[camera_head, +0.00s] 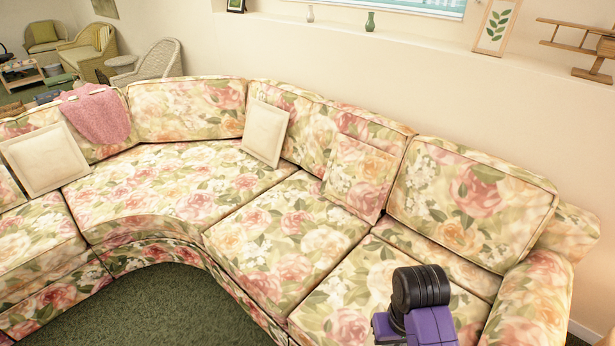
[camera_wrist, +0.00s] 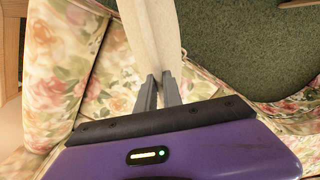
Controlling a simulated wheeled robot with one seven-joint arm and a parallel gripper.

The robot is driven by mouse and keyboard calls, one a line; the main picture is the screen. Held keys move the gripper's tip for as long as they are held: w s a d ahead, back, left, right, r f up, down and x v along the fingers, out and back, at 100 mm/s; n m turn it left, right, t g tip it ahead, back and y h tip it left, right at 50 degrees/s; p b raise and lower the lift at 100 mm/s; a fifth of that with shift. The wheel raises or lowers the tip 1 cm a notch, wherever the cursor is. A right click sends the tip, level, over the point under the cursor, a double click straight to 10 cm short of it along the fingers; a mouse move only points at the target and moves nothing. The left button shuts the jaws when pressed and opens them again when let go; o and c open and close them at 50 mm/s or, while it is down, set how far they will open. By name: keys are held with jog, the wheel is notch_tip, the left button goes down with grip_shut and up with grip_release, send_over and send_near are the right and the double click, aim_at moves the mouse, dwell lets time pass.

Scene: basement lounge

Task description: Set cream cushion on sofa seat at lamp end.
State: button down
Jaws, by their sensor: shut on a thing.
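My gripper (camera_wrist: 160,82) is shut on the edge of a cream cushion (camera_wrist: 152,38), seen nearly edge-on in the wrist view. The held cushion hangs over the floral sofa and does not show in the head view. In the head view, only my black and purple arm parts show at the lower right, over the right seat. The floral corner sofa (camera_head: 258,240) fills the head view; its right end has an armrest (camera_head: 528,305). Two other cream cushions lean on its backrests, one at left (camera_head: 45,160) and one near the corner (camera_head: 265,132). No lamp is in view.
A pink throw (camera_head: 98,114) hangs over the left backrest. A floral cushion (camera_head: 358,177) leans right of centre. The seat in front of it looks clear. Green carpet (camera_head: 150,305) lies in front. A ledge behind holds a green vase (camera_head: 370,21) and a framed leaf picture (camera_head: 496,27).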

jog(key=shift+s+f, duration=0.15)
jog(key=shift+f, duration=0.05)
jog(key=w+r+n, duration=0.1)
jog(key=w+n, duration=0.1)
jog(key=w+r+n+p, duration=0.1)
jog(key=r+n, duration=0.1)
jog(key=w+r+n, duration=0.2)
jog(key=n, duration=0.1)
jog(key=shift+w+d+r, duration=0.2)
jog(key=shift+w, duration=0.1)
jog(key=w+d+r+n+p, duration=0.2)
jog(key=w+d+r+n, duration=0.25)
jog(key=r+n, duration=0.4)
jog(key=w+d+r+n+p, duration=0.25)
jog(key=d+r+n, duration=0.3)
jog(key=n, duration=0.55)
notch_tip(320, 180, down, 21)
jog(key=d+b, duration=0.1)
jog(key=b, duration=0.5)
jog(key=shift+w, duration=0.35)
jog(key=shift+n, duration=0.25)
